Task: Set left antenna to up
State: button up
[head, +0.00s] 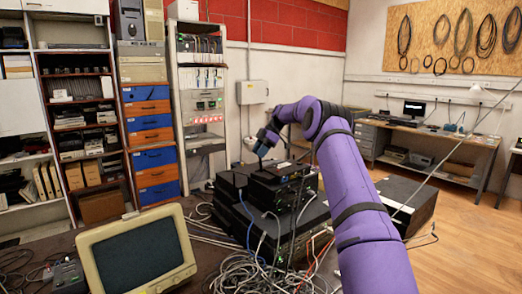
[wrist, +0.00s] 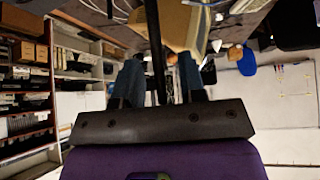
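A black router-like box (head: 283,185) lies on top of a stack of dark network devices in the head view. My gripper (head: 262,152) is just above its left rear part, pointing down. In the wrist view my gripper (wrist: 161,72) has its two blue fingers apart. A thin black rod, which looks like an antenna (wrist: 156,45), runs between the fingers, closer to the left one. I cannot tell whether it touches that finger. In the head view the left antenna is not clear behind my gripper and arm.
A beige monitor (head: 137,254) stands at the front left of the table. Loose cables (head: 262,272) lie in front of the stack. A black case (head: 405,203) is to the right, behind my arm. A rack (head: 203,100) stands behind.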

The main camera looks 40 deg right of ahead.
jog(key=v, duration=1)
jog(key=shift+d+r, duration=0.25)
dwell(0.5)
